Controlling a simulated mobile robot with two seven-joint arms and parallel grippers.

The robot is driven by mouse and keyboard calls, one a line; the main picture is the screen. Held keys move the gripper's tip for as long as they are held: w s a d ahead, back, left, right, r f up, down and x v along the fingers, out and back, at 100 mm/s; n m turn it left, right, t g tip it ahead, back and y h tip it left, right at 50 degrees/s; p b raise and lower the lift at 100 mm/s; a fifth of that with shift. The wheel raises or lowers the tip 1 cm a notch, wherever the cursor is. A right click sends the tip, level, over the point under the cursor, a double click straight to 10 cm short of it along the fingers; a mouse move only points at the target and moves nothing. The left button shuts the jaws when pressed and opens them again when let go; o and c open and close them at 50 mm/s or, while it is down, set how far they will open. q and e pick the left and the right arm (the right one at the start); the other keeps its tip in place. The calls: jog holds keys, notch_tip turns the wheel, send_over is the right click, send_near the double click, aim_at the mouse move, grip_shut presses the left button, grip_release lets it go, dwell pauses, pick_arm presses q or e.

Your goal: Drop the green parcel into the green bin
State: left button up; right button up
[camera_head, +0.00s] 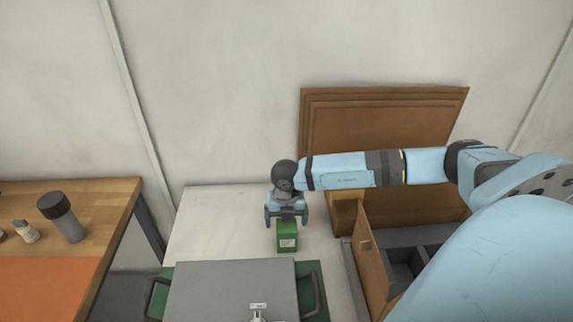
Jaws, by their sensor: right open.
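The green parcel (287,237) is a small box with a pale label, standing on the white surface just behind a grey panel. My right gripper (287,217) points down at the parcel, open, with its fingers apart at either side of the parcel's top edge. I cannot tell whether the fingers touch it. A green container (312,291) with dark side handles, perhaps the green bin, is at the bottom. The grey panel (232,288) covers most of it, so its inside is hidden. My left gripper is not in view.
A wooden table (95,200) at left holds a dark-capped grey cylinder (63,217), a small bottle (25,231) and an orange mat (45,285). Brown boards (385,110) lean on the wall. An open compartmented box (372,255) stands right of the parcel. The white surface (210,225) is clear at left.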

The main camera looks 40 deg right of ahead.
aim_at(287, 225)
jog(key=f, duration=0.4)
jog(key=shift+w+d+f+p, duration=0.1)
jog(key=shift+d+f+p, duration=0.1)
jog(key=shift+f+p, duration=0.15)
jog(key=shift+r, duration=0.1)
jog(key=shift+c, duration=0.2)
jog(key=c, duration=1.1)
jog(key=shift+r, duration=0.15)
notch_tip(287, 225, up, 20)
jog(key=shift+f+b, duration=0.1)
jog(key=shift+b, duration=1)
